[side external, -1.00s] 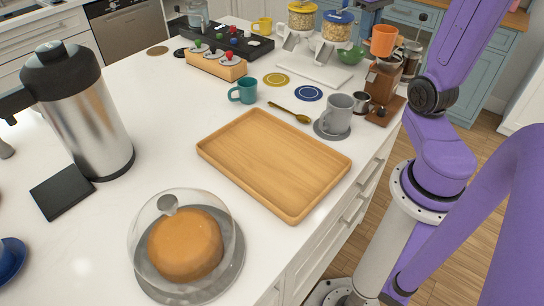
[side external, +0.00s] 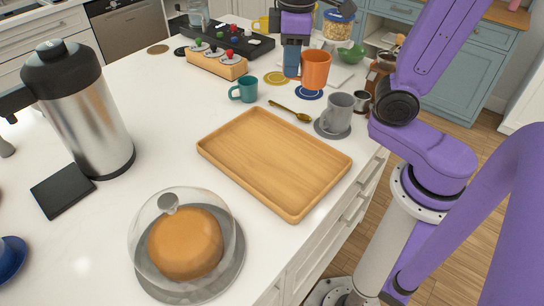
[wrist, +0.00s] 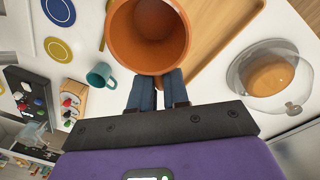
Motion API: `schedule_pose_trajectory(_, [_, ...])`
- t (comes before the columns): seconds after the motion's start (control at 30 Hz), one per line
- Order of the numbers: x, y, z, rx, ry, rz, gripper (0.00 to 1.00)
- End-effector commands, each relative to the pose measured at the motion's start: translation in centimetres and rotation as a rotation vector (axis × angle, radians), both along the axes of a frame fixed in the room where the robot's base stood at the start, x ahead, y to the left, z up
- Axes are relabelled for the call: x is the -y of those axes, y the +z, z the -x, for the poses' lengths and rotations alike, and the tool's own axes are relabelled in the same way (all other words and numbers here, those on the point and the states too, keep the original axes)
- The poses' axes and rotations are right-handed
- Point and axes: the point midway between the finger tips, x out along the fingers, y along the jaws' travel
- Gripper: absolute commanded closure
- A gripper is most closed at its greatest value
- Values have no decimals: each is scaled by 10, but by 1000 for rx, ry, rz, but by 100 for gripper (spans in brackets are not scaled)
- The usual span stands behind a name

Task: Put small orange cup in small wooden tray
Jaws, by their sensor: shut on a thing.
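The orange cup (side external: 315,70) is held upright above the back of the counter, and its open mouth (wrist: 150,35) faces the wrist camera. My gripper (side external: 293,65) is shut on its left side in the side view. In the wrist view the blue fingers (wrist: 160,88) meet the cup's near wall, and the cup looks empty. The wooden tray (side external: 272,165) lies flat and empty on the white counter, in front of the cup and apart from it. Part of it shows in the wrist view (wrist: 212,45) beside the cup.
A grey mug (side external: 337,112) on a coaster, a gold spoon (side external: 290,111) and a teal cup (side external: 243,90) stand behind the tray. A glass-domed cake (side external: 186,245) is in front and a steel jug (side external: 80,115) at left. Bare counter lies left of the tray.

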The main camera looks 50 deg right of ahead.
Motion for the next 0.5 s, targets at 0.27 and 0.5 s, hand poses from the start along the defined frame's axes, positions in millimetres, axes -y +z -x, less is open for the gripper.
schedule_pose_trajectory(0.27, [-17, -26, 7, -3, 63, 1, 100])
schedule_pose_trajectory(0.5, [-17, -50, 4, 0, 60, 0, 100])
